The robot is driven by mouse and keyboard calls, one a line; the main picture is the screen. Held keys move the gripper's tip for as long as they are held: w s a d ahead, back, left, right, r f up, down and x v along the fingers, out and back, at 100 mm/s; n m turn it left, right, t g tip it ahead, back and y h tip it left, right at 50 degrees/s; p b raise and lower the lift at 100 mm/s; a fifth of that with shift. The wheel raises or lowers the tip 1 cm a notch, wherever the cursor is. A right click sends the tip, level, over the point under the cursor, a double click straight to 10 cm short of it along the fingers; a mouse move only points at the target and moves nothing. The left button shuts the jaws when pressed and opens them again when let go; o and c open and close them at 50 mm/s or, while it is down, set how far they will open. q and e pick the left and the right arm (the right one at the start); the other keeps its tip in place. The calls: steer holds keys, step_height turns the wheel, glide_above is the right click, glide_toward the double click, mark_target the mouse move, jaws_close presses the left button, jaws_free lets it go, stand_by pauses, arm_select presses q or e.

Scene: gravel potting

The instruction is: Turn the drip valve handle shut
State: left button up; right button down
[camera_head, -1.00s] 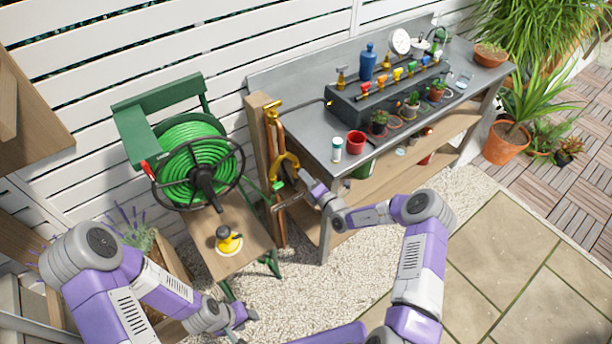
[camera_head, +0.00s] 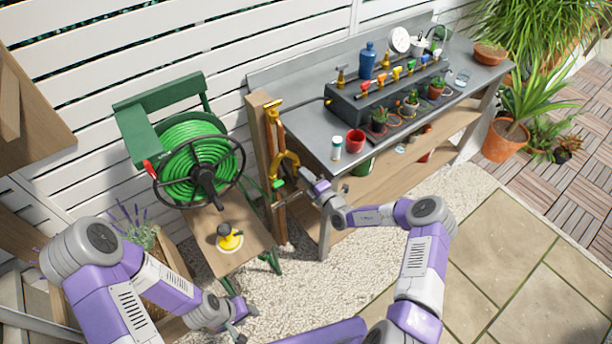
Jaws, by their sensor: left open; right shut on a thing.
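A wooden post (camera_head: 262,150) with a copper pipe and a brass tap (camera_head: 272,106) stands at the left end of the bench. A curved yellow-brass fitting (camera_head: 288,160) and a small green part (camera_head: 278,184) sit lower on it. My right gripper (camera_head: 292,195) is at this lower fitting, shut on what looks like the dark bar-shaped valve handle; its fingertips are small and partly hidden. Several coloured valve handles (camera_head: 397,73) also show on the dark manifold on the bench. My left gripper (camera_head: 241,311) is open and empty, low over the gravel.
A green hose reel (camera_head: 199,165) stands left of the post, with a yellow-and-black object (camera_head: 229,237) on its wooden shelf. The grey bench (camera_head: 318,133) carries a red cup (camera_head: 355,140), a white-and-teal container (camera_head: 337,147) and small pots. Gravel and paving in front are clear.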

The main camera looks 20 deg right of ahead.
steer(key=c, duration=1.1)
jaws_free()
steer(key=shift+c, duration=0.2)
steer(key=shift+s, duration=0.1)
steer(key=p+v, duration=0.2)
steer(key=v, duration=0.5)
steer(key=shift+s, duration=0.2)
steer(key=shift+d, duration=0.1)
